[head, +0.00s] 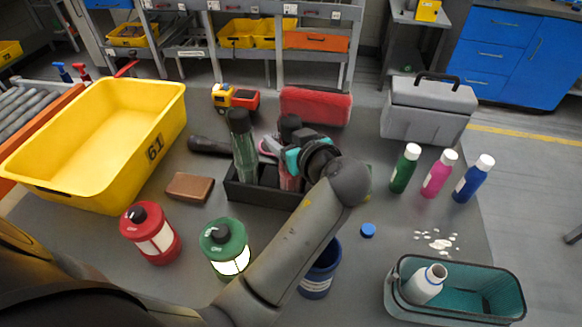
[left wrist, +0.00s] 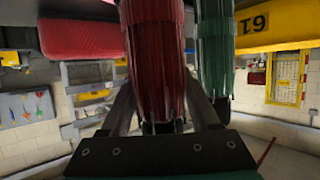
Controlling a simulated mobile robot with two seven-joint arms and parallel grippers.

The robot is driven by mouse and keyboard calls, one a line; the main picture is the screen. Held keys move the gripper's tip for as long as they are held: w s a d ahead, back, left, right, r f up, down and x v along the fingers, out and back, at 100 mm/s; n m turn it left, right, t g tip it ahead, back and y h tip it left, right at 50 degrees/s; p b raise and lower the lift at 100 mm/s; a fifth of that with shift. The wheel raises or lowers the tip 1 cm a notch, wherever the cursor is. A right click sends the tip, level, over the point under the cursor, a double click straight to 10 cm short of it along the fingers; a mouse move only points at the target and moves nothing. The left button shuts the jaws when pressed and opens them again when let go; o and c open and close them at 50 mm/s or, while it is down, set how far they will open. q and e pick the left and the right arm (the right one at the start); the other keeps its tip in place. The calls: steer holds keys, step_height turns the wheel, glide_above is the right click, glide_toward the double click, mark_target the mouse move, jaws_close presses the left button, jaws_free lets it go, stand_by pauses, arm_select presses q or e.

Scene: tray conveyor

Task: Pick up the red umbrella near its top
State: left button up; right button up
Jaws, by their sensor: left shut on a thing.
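The red umbrella (head: 288,183) stands upright in a black open box (head: 258,198), mostly hidden behind my left gripper. The green umbrella (head: 245,158) stands beside it, to the left, in the same box. My left gripper (head: 290,157) is at the upper part of the red umbrella. In the left wrist view, the red umbrella (left wrist: 155,55) runs between the two fingers of the left gripper (left wrist: 162,98), which are shut on it. The green umbrella (left wrist: 213,50) is close beside the right-hand finger there. My right gripper is not in view.
A yellow bin (head: 58,176) stands at the left. A red lantern (head: 150,235) and a green lantern (head: 225,248) stand in front. Three bottles, a grey toolbox (head: 425,115) and a teal basket (head: 510,298) are at the right. A red case (head: 316,105) lies behind the box.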

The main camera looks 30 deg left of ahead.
arm_select(q)
jaws_close()
steer(key=shift+r, duration=0.2)
stand_by(0.6)
